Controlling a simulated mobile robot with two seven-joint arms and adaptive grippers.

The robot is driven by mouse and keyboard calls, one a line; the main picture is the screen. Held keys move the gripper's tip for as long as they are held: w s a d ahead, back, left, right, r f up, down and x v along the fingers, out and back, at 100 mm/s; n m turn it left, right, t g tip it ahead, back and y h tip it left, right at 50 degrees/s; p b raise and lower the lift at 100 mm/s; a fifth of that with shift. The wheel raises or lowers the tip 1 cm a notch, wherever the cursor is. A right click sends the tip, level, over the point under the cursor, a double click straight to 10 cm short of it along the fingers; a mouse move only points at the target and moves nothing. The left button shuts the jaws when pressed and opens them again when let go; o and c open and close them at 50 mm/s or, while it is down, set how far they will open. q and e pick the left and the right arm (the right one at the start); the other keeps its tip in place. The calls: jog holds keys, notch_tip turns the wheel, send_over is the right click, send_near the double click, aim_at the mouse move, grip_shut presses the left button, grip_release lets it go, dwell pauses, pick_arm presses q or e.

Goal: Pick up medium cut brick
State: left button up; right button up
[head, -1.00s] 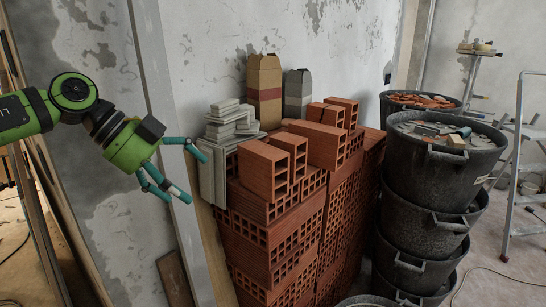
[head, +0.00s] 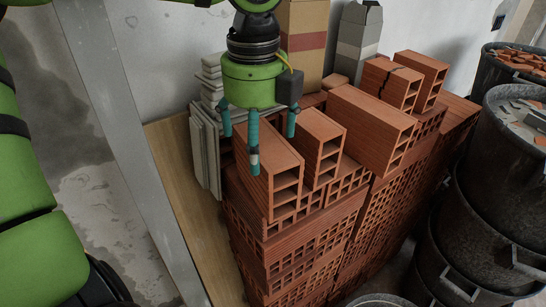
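Several cut red hollow bricks lie on top of the brick stack, and I cannot tell for sure which one is the medium cut brick. The leftmost cut brick (head: 280,178) lies directly under my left gripper (head: 258,146). A similar cut brick (head: 322,146) lies just right of it, and a longer cut brick (head: 372,128) lies further right. My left gripper points down with its teal fingers spread, around the near upper part of the leftmost brick. One finger passes in front of its left face; contact is unclear. My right gripper is not in view.
Grey tiles (head: 206,150) stand left of the bricks. Two bags, brown (head: 302,45) and grey (head: 357,42), stand behind. More cut bricks (head: 391,84) lie at the back. Stacked black buckets (head: 480,225) with rubble stand at the right. A metal post (head: 120,130) rises at the left.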

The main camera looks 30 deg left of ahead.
pick_arm(q)
notch_tip(320, 180, down, 4)
jog(key=shift+r+p, duration=0.15)
jog(key=shift+p, duration=0.7)
jog(key=shift+w+f, duration=0.2)
jog(key=shift+f, duration=0.6)
jog(key=shift+r, duration=0.1)
jog(key=c, duration=1.6)
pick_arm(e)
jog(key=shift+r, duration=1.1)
